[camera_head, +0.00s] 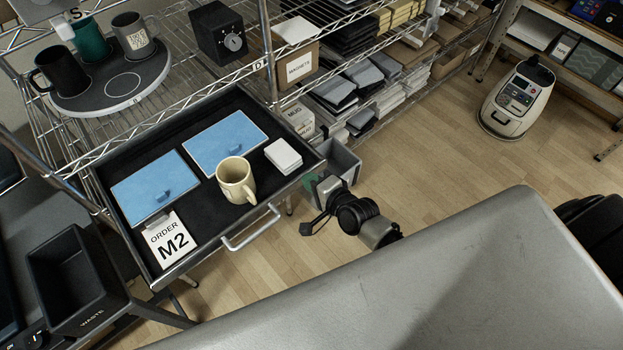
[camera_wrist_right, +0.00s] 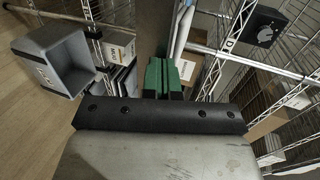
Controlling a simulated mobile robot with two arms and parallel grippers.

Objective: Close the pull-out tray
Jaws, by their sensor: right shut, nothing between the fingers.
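The pull-out tray (camera_head: 215,225) is black and stands pulled out from the wire shelf. Its metal bar handle (camera_head: 252,230) is on the front edge. In the tray are two blue panels (camera_head: 155,187), a white "ORDER M2" card (camera_head: 168,240), a cream mug (camera_head: 236,178) standing upright and a small white stack (camera_head: 283,156). My right gripper (camera_head: 312,184) is beside the tray's front right corner, away from the handle. Its green fingers (camera_wrist_right: 168,76) are shut and empty in the wrist view. Whether they touch the tray I cannot tell. My left gripper is out of view.
A round stand (camera_head: 112,92) with several mugs and a black box with a dial (camera_head: 222,35) are on the shelf above. A grey bin (camera_head: 340,160) is just behind my right gripper. A waste bin (camera_head: 75,285) stands left.

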